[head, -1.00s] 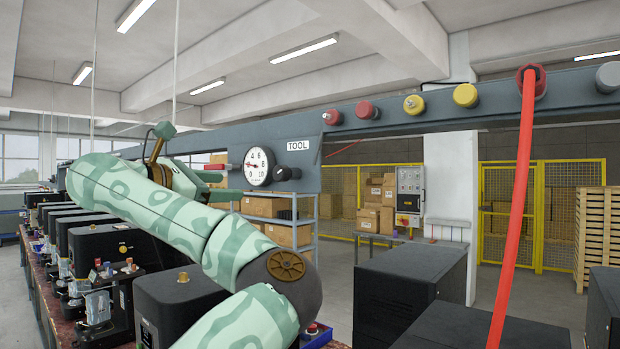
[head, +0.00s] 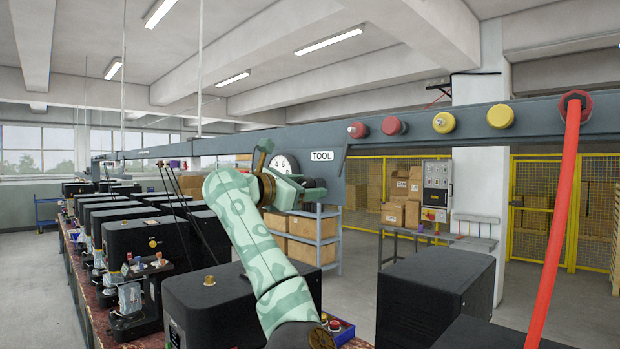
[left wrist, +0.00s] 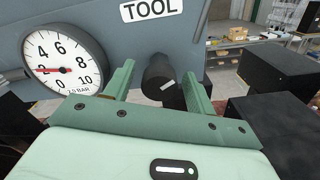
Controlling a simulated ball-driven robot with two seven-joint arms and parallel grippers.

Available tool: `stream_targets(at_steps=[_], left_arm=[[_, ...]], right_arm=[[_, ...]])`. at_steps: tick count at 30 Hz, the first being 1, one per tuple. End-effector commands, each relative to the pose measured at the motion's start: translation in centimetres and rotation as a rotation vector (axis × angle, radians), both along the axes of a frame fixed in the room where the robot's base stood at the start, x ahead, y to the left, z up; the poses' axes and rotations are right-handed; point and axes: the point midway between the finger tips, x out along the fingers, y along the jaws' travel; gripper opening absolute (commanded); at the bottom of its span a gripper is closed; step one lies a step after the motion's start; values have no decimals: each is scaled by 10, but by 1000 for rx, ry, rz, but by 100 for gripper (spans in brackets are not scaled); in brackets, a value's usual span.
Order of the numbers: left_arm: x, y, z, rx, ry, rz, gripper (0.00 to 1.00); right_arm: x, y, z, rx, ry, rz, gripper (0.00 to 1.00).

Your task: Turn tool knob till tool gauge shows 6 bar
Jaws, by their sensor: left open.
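The tool gauge (left wrist: 65,65), a white round dial marked in bar, hangs under the TOOL label (left wrist: 160,8). Its red needle points left, near where 2 would be, below the 4. In the head view my arm hides the lower part of the gauge (head: 284,161). My left gripper (left wrist: 158,82) is open, one finger on each side of the knob, with visible gaps. In the head view the left gripper (head: 300,188) is at the rail beside the gauge. My right gripper is not in view.
The grey rail (head: 470,124) carries red and yellow knobs to the right. A red hose (head: 562,215) hangs from it. Black machines (head: 235,300) stand below and left on a bench, and another black box (head: 440,285) stands right. Shelves with cartons (head: 310,235) are behind.

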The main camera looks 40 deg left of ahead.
Motion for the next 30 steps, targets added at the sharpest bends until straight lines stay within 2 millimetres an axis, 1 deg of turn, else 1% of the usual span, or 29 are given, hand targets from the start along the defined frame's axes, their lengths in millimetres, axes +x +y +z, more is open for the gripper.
stream_targets(at_steps=[1,3,6,13,14,15,17,18,19,26,30], left_arm=[[6,-1,1,-1,2,-1,55],[12,-1,1,-1,0,0,55],[16,-1,0,-1,0,1,55],[17,-1,0,-1,-2,1,55],[17,-1,0,-1,-2,1,53],[17,-1,0,-1,-2,1,42],[17,-1,0,-1,-2,1,25],[17,-1,0,-1,-2,1,14],[17,-1,0,-1,-2,1,11],[17,-1,0,7,-2,1,11],[17,-1,0,41,-5,1,11]], right_arm=[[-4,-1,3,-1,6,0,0],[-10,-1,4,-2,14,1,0],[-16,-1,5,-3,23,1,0],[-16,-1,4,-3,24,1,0],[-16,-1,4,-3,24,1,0],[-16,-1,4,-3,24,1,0],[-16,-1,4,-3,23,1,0],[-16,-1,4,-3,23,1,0],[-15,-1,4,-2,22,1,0],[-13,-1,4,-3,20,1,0],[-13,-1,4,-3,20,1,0]])
